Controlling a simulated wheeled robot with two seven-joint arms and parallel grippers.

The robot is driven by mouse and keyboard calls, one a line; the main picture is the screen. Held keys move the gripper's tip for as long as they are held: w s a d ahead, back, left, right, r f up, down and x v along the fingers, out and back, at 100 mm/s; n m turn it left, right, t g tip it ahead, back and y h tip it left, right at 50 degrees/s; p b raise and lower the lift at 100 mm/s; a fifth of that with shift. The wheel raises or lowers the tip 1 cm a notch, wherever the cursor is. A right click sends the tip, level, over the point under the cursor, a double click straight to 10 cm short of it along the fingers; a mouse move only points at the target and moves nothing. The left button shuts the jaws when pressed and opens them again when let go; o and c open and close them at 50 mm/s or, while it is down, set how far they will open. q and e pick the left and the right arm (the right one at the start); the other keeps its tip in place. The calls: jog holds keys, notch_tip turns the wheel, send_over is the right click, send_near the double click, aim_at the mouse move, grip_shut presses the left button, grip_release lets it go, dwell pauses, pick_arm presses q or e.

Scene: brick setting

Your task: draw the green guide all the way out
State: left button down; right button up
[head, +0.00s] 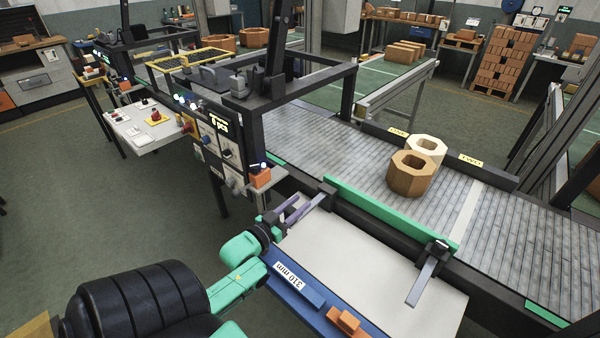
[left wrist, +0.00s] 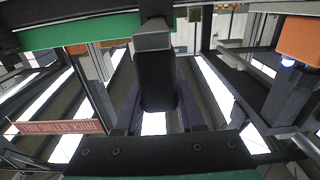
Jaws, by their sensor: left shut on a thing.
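The green guide (head: 385,212) is a long bar along the near side of the roller conveyor (head: 330,150), with a dark handle (head: 322,198) at its left end and another handle (head: 428,272) farther right. My left gripper (head: 303,208) is shut on the left handle, its purple fingers on either side of it. In the left wrist view the dark handle (left wrist: 158,75) stands between the fingers (left wrist: 160,105), with the green guide (left wrist: 75,36) across the top. My right gripper is not in view.
Two octagonal ring bricks, one tan (head: 408,188) and one cream (head: 438,149), sit on the rollers behind the guide. A pale plate (head: 375,285) and a blue strip marked 310 mm (head: 310,298) lie in front. A control panel (head: 215,150) stands left.

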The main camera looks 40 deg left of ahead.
pick_arm(q)
jog(key=shift+f, duration=0.15)
jog(key=c, duration=0.5)
grip_release()
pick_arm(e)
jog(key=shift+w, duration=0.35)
pick_arm(q)
jog(key=s+b, duration=0.2)
jog(key=s, duration=1.2)
jog(key=shift+s+d, duration=0.15)
jog(key=shift+s, duration=0.2)
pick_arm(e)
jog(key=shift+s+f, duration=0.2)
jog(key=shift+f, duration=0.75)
